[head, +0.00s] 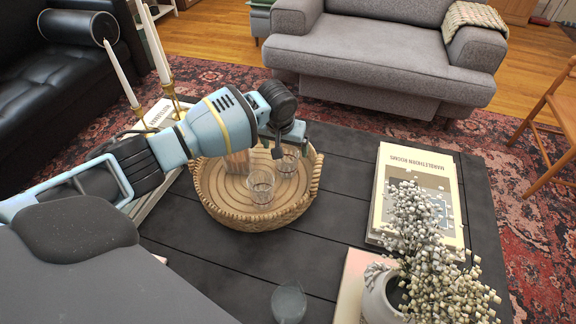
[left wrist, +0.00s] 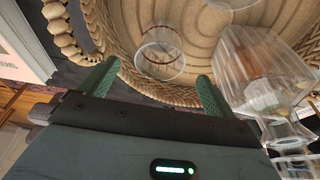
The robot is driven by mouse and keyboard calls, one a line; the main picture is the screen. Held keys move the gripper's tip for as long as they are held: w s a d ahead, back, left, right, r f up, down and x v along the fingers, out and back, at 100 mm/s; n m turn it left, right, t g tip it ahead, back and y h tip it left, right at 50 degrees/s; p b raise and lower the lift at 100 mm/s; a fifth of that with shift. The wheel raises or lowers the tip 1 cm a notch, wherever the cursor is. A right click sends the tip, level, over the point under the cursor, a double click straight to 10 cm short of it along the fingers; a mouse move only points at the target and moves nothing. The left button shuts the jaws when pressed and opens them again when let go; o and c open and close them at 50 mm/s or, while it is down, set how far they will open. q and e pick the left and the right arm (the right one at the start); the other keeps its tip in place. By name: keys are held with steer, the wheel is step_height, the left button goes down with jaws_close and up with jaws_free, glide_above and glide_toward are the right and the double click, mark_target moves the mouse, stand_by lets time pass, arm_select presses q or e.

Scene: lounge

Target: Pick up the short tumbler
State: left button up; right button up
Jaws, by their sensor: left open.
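A clear short tumbler (head: 289,163) stands upright in the round woven tray (head: 210,201), near its far right rim. In the left wrist view the tumbler (left wrist: 160,54) lies just beyond and between the fingertips. My left gripper (head: 290,146) is above the far right part of the tray, its fingers apart with nothing held. It also shows in the left wrist view (left wrist: 158,72). The gripper partly covers the tumbler in the head view. My right gripper is not in view.
Another clear glass (head: 261,188) stands nearer in the tray. A clear vessel with a brownish tint (head: 238,163) is at the tray's left. A glass (head: 288,301) is at the near edge. Books (head: 390,190) and a flower vase (head: 382,300) are right; candlesticks (head: 172,98) left.

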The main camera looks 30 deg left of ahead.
mark_target(287, 157)
arm_select(q)
steer(key=shift+b+x, duration=0.65)
steer(key=shift+x, duration=0.9)
steer(key=b+x, duration=0.2)
steer(key=x, duration=0.1)
steer(key=shift+w+f, duration=0.1)
steer(key=shift+f, duration=0.25)
steer(key=shift+w+a+f, duration=0.1)
steer(key=shift+w+f, duration=0.05)
steer(key=shift+f, duration=0.2)
steer(key=shift+r, duration=0.1)
steer(key=c, duration=1.2)
steer(key=shift+r+p, duration=1.7)
steer(key=shift+r, duration=3.35)
steer(key=shift+c, duration=0.2)
